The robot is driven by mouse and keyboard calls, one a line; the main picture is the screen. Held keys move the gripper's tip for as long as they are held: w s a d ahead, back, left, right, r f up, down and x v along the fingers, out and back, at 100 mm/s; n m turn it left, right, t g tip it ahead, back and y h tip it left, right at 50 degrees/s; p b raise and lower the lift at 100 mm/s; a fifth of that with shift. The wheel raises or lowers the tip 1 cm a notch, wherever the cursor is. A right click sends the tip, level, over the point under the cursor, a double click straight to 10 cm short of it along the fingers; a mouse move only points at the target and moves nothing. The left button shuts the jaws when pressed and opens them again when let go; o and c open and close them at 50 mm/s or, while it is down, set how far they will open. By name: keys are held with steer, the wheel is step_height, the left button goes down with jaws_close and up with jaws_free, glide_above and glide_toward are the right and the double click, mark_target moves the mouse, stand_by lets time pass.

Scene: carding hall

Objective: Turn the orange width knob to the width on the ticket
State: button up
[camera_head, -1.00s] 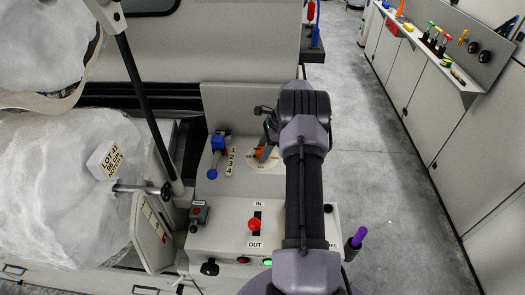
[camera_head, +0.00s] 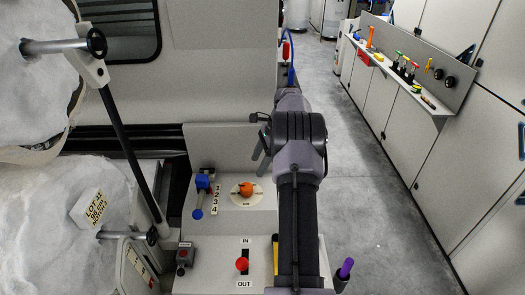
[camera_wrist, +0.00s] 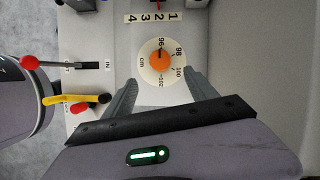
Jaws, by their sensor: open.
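In the head view my gripper (camera_head: 261,146) stands above and right of the knob.
A blue lever (camera_head: 202,187) with a 1–4 scale stands left of the knob. A red IN/OUT lever (camera_head: 242,265), a red-button box (camera_head: 184,256) and a purple handle (camera_head: 345,268) are nearby. A yellow handle (camera_wrist: 78,99) shows in the wrist view. The aisle at right is clear.

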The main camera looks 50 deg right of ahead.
steer(key=v, duration=0.4)
steer(key=shift+d+r+p, duration=0.1)
steer(key=shift+r+p, duration=0.2)
steer(key=shift+p, duration=0.1)
